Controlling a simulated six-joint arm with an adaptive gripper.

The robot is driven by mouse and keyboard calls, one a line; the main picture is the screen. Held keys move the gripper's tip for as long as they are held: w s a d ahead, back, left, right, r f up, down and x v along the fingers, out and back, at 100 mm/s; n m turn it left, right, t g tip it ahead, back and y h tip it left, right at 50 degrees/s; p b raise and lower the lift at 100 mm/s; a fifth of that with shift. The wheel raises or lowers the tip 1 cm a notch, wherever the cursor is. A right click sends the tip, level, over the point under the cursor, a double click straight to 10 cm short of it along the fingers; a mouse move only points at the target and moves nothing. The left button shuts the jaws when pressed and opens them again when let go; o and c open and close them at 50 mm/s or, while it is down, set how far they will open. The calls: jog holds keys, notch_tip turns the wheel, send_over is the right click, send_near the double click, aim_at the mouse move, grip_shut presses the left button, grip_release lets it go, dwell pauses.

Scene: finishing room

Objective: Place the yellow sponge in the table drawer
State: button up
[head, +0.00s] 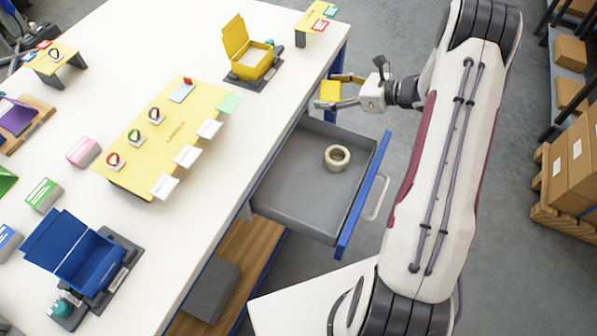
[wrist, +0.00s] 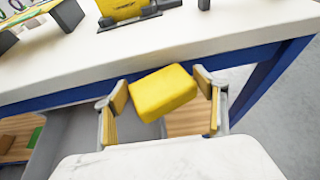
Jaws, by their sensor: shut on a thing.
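The yellow sponge (head: 331,91) is held between the fingers of my gripper (head: 347,91), beyond the far end of the open drawer in the head view. In the wrist view the yellow sponge (wrist: 163,92) sits tilted between the two finger pads of my gripper (wrist: 166,95). The grey table drawer (head: 290,190) is pulled out from under the white table, with its blue front toward the right. A beige tape roll (head: 337,158) lies inside it. In the wrist view part of the drawer (wrist: 75,135) shows at lower left.
The white table (head: 115,60) carries a yellow board (head: 170,135) with rings and cards, an open yellow box (head: 250,50) and an open blue box (head: 75,260). Most of the drawer floor is bare. Cardboard boxes (head: 570,165) stand on a pallet at right.

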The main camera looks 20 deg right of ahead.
aim_at(308, 158)
jog(key=s+a+f+n+g+y, duration=0.1)
jog(key=s+a+f, duration=0.1)
jog(key=a, duration=0.1)
jog(key=s+a+f+n+g+y, duration=0.1)
jog(key=s+a+f+n+g, duration=0.1)
jog(key=s+a+f, duration=0.1)
jog(key=s+a+f+n+g+y, duration=0.1)
jog(key=s+a+f+n+g, duration=0.1)
jog(key=s+a+f, duration=0.1)
jog(key=shift+a+f, duration=0.2)
jog(key=shift+f, duration=0.15)
jog(key=shift+f, duration=1.35)
jog(key=shift+f, duration=0.65)
jog(key=o, duration=0.9)
jog(key=shift+f, duration=0.1)
jog(key=shift+c, duration=0.2)
